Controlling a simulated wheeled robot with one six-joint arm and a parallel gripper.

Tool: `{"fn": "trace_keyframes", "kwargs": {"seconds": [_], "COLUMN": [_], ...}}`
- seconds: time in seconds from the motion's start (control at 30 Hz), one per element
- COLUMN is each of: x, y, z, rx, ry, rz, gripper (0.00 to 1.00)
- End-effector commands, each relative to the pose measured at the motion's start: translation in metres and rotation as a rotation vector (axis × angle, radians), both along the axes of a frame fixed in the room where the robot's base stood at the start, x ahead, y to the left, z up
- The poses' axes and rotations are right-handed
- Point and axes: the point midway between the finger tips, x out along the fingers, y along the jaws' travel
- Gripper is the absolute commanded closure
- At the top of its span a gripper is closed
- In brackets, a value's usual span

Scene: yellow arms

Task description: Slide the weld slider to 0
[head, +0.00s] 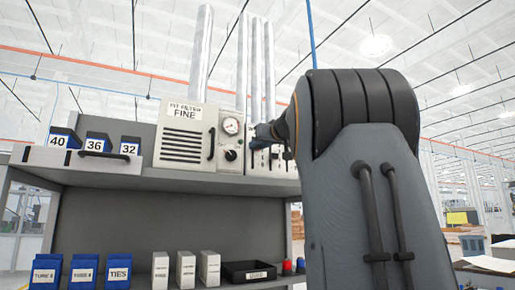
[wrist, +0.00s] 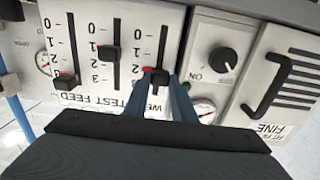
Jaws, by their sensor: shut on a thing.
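The weld slider (wrist: 160,74) is a dark knob in a vertical slot, with a red mark beside it, on a pale panel with a 0-to-3 scale. In the wrist view, 0 is at the top of the scale and the knob sits low, near the 2-to-3 end. The exact reading is partly hidden by my fingers. My gripper (wrist: 161,84) has its two blue fingers shut on the knob from either side. Its label, starting "WE", is mostly covered. In the head view my arm hides much of this panel, and my gripper (head: 268,132) shows only partly.
Two other sliders stand left of it: a middle knob (wrist: 109,52) near 1 and a left knob (wrist: 65,79) near 3. To the right are a round dial (wrist: 223,60), a gauge (wrist: 204,110) and a black handle (wrist: 267,84). Blue numbered bins (head: 100,143) sit left on the shelf.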

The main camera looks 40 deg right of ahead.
Motion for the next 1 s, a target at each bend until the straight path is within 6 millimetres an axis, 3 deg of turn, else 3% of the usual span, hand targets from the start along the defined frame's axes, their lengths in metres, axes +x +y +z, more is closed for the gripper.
{"fn": "trace_keyframes", "kwargs": {"seconds": [0.6, 1.0], "x": [0.001, 0.001], "y": [0.0, 0.0], "z": [-0.057, -0.065], "rx": [-0.001, 0.002], "ry": [0.0, 0.007], "rz": [-0.001, 0.001], "gripper": [1.0, 1.0]}}
